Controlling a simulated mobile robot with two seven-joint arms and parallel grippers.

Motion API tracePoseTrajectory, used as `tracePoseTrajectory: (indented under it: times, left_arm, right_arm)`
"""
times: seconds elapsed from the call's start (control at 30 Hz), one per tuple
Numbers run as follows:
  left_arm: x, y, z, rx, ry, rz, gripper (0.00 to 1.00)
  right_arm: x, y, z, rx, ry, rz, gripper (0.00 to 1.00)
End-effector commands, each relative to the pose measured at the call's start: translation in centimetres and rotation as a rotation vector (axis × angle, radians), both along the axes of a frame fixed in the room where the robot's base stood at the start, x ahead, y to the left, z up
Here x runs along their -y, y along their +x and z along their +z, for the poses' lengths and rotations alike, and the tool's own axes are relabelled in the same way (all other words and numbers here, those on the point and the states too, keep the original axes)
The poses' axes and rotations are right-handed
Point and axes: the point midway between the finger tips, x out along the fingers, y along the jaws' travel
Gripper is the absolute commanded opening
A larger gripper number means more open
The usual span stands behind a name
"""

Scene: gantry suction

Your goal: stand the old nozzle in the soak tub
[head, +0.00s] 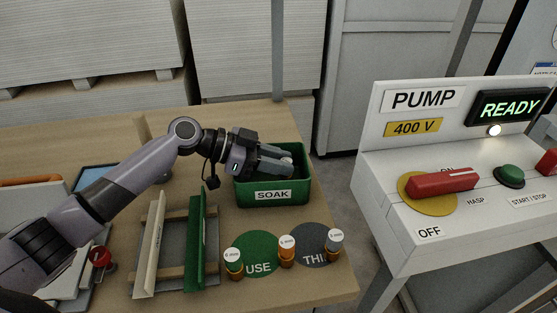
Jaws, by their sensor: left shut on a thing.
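The green soak tub (272,196), labelled SOAK, stands at the far right of the wooden bench. My left gripper (284,162) reaches over the tub from the left, with its fingers lying nearly level across the tub's opening. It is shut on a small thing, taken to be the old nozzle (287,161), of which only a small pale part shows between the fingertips. The fingers hide most of it, so its tilt and any contact with the tub cannot be told. My right gripper is not in view.
Several capped nozzles stand by the green USE disc (258,257) and a grey disc (312,240), including one at the right (335,239). A rack with cream and green rails (197,240) lies left of them. The pump panel (440,185) stands across a gap, reading READY.

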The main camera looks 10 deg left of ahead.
Motion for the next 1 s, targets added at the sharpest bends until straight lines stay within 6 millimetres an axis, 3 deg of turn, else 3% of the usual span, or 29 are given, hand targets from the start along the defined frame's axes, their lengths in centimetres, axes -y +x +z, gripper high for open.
tracePoseTrajectory:
  times: [0.33,0.37,0.4,0.43,0.77,1.0]
  left_arm:
    - [0.0,0.0,-0.3,0.002,-0.001,-0.001,0.00]
    - [0.0,0.0,-0.3,0.002,0.000,-0.001,0.37]
    - [0.0,0.0,-0.2,0.001,-0.001,0.000,0.50]
    - [0.0,0.0,-0.2,0.001,-0.001,0.000,0.53]
    - [-0.1,0.0,0.0,0.001,-0.001,0.000,0.53]
    - [-3.4,-1.0,1.0,0.002,0.001,0.001,0.53]
  right_arm:
    - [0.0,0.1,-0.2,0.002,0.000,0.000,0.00]
    - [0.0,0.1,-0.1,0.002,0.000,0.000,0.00]
    - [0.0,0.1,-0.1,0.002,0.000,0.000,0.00]
    - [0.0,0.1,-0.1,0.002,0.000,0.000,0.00]
    - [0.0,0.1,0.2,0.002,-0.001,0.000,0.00]
    - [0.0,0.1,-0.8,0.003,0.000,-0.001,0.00]
